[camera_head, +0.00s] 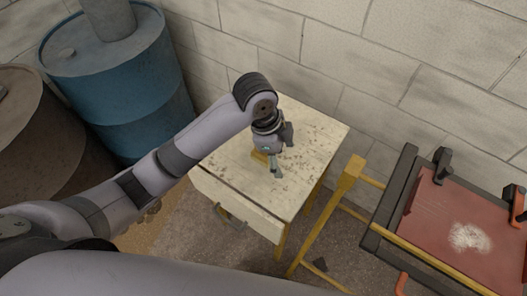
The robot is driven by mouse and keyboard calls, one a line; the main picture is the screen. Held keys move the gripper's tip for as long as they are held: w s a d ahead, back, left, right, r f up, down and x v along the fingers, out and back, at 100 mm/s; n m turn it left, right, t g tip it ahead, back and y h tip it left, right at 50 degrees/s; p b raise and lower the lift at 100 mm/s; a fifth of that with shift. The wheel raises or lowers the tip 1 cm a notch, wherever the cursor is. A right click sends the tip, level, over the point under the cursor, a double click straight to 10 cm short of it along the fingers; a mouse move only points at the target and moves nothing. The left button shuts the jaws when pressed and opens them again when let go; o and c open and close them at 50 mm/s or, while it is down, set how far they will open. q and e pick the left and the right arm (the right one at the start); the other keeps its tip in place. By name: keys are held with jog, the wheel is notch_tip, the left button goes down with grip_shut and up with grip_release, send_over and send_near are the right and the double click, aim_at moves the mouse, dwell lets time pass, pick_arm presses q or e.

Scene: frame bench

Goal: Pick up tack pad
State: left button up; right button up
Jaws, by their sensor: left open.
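A small yellow piece (259,157), which looks like the tack pad, lies on the worn cream table (225,165). It is partly hidden by my left gripper (279,160). The left gripper points down over the middle of the tabletop, just right of the yellow piece, with its fingers apart. I cannot tell whether a finger touches the piece. My right gripper is not in view.
A yellow stand (345,182) is right of the table, beside a dark frame holding a red panel (455,222) with a pale worn patch and clamps. A blue drum (125,85) and a brown drum (45,150) stand left. A block wall (300,40) closes the back.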

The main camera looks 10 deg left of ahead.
pick_arm(q)
jog(key=w+a+r+m+y, duration=0.35)
jog(key=w+a+r, duration=0.2)
jog(key=r, duration=0.25)
jog(key=p, duration=0.3)
send_near(261, 159)
jog(key=shift+m+g+h, duration=0.35)
jog(key=shift+m+g, duration=0.05)
jog(key=shift+m, duration=0.05)
jog(key=w+f, duration=0.2)
jog(key=f, duration=0.1)
jog(key=w+f, duration=0.1)
jog(key=f, duration=0.1)
jog(key=shift+w+d+f, duration=0.1)
jog(key=f, duration=0.1)
jog(key=f+p, duration=0.1)
jog(key=f, duration=0.2)
jog(key=shift+a+f, duration=0.4)
jog(key=shift+f, duration=0.25)
jog(key=shift+c, duration=0.4)
jog(key=c, duration=1.2)
jog(key=shift+r, duration=0.1)
